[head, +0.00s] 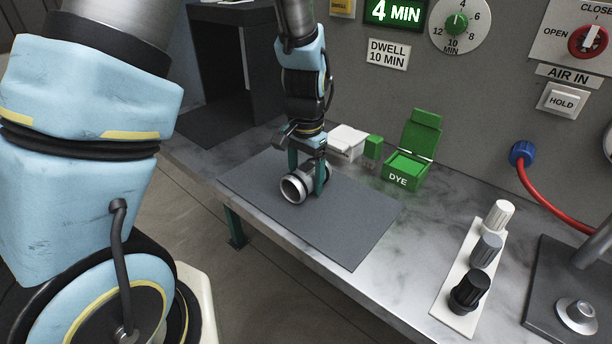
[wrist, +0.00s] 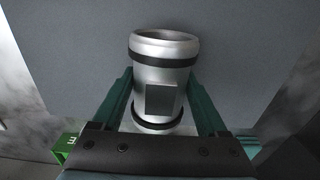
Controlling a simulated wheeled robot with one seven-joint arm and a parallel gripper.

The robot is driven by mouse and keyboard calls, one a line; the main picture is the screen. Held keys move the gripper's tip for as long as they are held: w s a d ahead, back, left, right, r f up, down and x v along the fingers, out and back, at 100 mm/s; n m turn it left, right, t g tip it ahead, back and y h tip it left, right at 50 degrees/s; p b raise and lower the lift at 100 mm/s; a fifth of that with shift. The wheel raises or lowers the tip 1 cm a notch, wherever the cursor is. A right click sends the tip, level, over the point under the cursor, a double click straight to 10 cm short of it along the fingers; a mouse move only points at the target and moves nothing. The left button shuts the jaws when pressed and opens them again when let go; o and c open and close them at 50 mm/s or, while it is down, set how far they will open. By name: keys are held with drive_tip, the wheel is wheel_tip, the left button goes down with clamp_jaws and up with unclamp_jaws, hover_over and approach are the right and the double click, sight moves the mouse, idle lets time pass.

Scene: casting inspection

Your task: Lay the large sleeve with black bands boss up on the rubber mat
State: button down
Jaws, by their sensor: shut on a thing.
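The large sleeve (head: 293,187) is a silver hollow cylinder with black bands near its ends. It lies on its side at the grey rubber mat (head: 350,222), with its open end toward the front left in the head view. In the wrist view the sleeve (wrist: 162,75) shows a square boss (wrist: 162,101) on the side facing the camera. My gripper (head: 307,180) points down with its green fingers on either side of the sleeve, shut on it. I cannot tell whether the sleeve touches the mat.
A green DYE box (head: 407,170) with a raised lid stands behind the mat, beside a small green block (head: 373,147) and a white box (head: 347,141). A white strip with knobs (head: 459,270) lies at the right. Bare mat extends right of the sleeve.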

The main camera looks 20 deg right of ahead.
sight(306, 167)
drive_tip(key=shift+f, duration=0.1)
unclamp_jaws()
wheel_tip(306, 167, up, 12)
drive_tip(key=shift+r+b, duration=0.1)
drive_tip(key=shift+b, duration=0.55)
drive_tip(key=a+f+n+t, duration=0.1)
drive_tip(key=a+f+n, duration=0.2)
drive_tip(key=a+n, duration=0.8)
drive_tip(key=a, duration=1.5)
drive_tip(key=shift+w+a+f+t, duration=0.2)
drive_tip(key=shift+a+t, duration=0.1)
drive_tip(key=shift+a, duration=0.1)
